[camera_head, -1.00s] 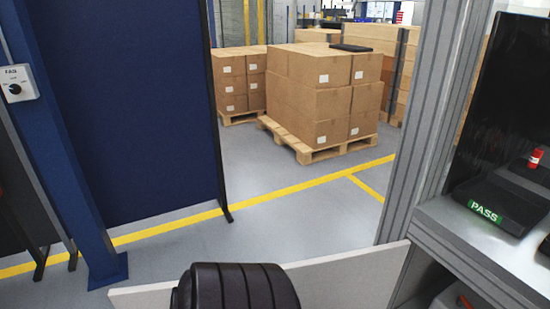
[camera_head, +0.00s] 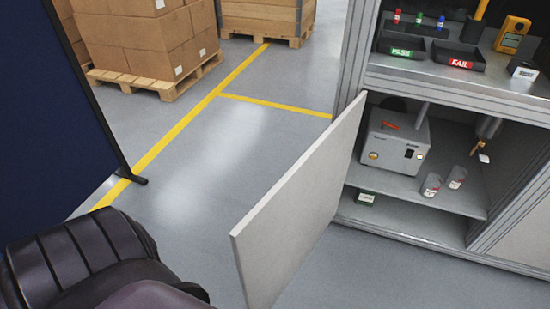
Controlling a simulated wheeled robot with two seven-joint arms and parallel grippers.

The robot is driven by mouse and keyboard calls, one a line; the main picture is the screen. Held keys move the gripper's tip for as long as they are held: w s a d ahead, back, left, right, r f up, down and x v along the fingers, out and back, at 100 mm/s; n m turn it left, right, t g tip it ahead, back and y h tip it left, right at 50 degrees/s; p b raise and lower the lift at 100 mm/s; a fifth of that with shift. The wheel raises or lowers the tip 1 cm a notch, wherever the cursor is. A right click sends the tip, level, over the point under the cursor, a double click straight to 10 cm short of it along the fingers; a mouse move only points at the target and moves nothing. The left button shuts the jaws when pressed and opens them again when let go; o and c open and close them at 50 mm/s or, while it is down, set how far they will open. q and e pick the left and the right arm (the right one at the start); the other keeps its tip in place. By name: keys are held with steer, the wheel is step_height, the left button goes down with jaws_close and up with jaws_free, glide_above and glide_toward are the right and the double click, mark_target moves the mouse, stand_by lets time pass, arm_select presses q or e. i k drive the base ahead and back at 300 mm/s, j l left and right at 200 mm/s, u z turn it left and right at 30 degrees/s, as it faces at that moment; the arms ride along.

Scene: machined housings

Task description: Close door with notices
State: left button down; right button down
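A plain light grey door (camera_head: 298,215) stands wide open from the left edge of the lower part of a cabinet (camera_head: 505,232). Its free edge points towards me, at the lower middle of the head view. I see no notices on the face turned to me; its other face is hidden. The lower compartment behind it is exposed. A dark ribbed part, which looks like my own arm, fills the lower left corner, left of the door and apart from it in the picture. Neither of my grippers shows.
The open compartment holds a grey box device (camera_head: 395,140) and two clear beakers (camera_head: 432,186). Trays marked FAIL (camera_head: 459,60) and PASS (camera_head: 402,46) sit on the counter above. A dark blue partition (camera_head: 40,125) stands left. Floor between partition and door is clear.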

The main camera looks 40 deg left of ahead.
mark_target(272, 242)
steer(key=k+j, duration=0.15)
steer(key=j, duration=0.2)
steer(key=k+j+z, duration=0.15)
steer(key=j, duration=0.25)
steer(key=k+j, duration=0.2)
steer(key=j, duration=0.15)
steer(key=i+j, duration=0.1)
steer(key=j, duration=0.3)
steer(key=i+j+z, duration=0.1)
steer(key=j, duration=0.3)
steer(key=i+j, duration=0.15)
steer(key=j, duration=0.25)
steer(key=k, duration=0.55)
steer(key=j+z, duration=0.05)
